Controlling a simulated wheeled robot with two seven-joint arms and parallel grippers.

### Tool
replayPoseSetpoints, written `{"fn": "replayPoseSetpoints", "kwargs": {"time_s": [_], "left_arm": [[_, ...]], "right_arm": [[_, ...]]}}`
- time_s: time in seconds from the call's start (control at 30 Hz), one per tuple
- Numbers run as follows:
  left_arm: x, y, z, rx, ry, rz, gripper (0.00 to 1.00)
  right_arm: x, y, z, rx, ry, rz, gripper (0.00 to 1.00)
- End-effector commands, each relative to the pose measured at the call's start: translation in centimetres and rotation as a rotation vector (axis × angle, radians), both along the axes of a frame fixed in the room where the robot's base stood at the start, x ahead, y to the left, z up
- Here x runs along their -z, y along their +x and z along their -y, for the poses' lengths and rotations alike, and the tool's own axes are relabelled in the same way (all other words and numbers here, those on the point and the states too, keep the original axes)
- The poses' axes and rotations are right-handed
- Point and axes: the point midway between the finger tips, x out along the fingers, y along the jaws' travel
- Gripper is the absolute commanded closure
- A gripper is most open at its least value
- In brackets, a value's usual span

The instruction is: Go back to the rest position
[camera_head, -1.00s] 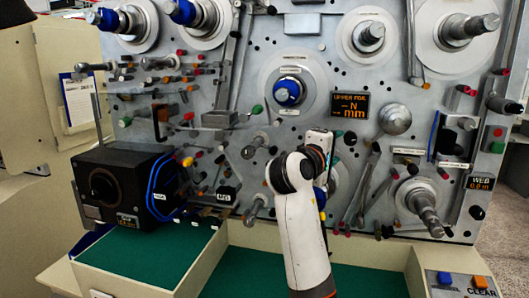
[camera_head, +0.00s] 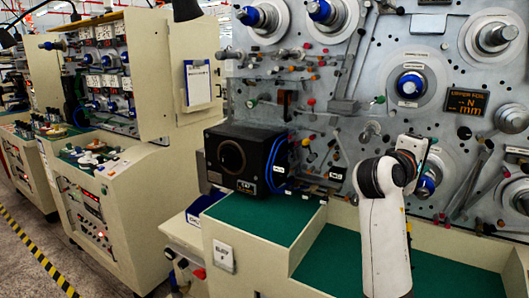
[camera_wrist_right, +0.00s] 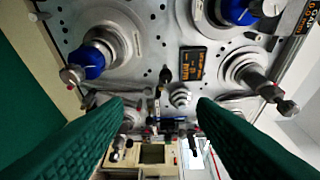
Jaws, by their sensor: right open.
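My right arm rises in front of the winding machine (camera_head: 430,125) in the head view, with its wrist below the middle blue-capped spindle (camera_head: 411,85). Its hand is mostly hidden behind the wrist there. In the right wrist view my right gripper (camera_wrist_right: 161,103) is open, its two green fingers wide apart with nothing between them. Beyond them are a blue spindle (camera_wrist_right: 90,62) at upper left, another blue spindle (camera_wrist_right: 238,10) at the top and a small orange-lit display (camera_wrist_right: 192,63). My left gripper is not in view.
A black box (camera_head: 240,158) with blue cables stands on the green-topped ledge (camera_head: 262,215). Another cream machine cabinet (camera_head: 110,205) stands at left, with a clipboard (camera_head: 198,83) on a cream panel. Yellow-black floor tape (camera_head: 38,252) edges the open floor at far left.

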Motion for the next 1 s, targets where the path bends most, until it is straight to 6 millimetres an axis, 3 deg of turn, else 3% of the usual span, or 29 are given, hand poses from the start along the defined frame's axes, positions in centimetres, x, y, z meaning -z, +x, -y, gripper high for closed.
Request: {"fn": "replayPoseSetpoints", "kwargs": {"time_s": [0.37, 0.57, 0.67, 0.77, 0.9, 1.0], "left_arm": [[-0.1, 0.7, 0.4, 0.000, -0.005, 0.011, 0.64], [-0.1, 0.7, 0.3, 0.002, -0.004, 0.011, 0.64], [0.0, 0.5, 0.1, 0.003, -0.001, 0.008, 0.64], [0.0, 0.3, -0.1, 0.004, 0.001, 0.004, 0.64], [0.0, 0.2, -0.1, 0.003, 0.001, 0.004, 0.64], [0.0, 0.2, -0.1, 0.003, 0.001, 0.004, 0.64]], "right_arm": [[7.3, -0.5, -0.3, -0.058, 0.125, -0.012, 0.48], [14.0, -1.9, -0.9, -0.101, 0.257, -0.027, 0.48], [18.5, -3.4, -1.5, -0.124, 0.351, -0.042, 0.48], [24.2, -6.1, -2.4, -0.145, 0.483, -0.068, 0.48], [32.7, -12.2, -4.5, -0.151, 0.725, -0.126, 0.48], [37.3, -17.3, -6.2, -0.131, 0.895, -0.175, 0.48]]}}
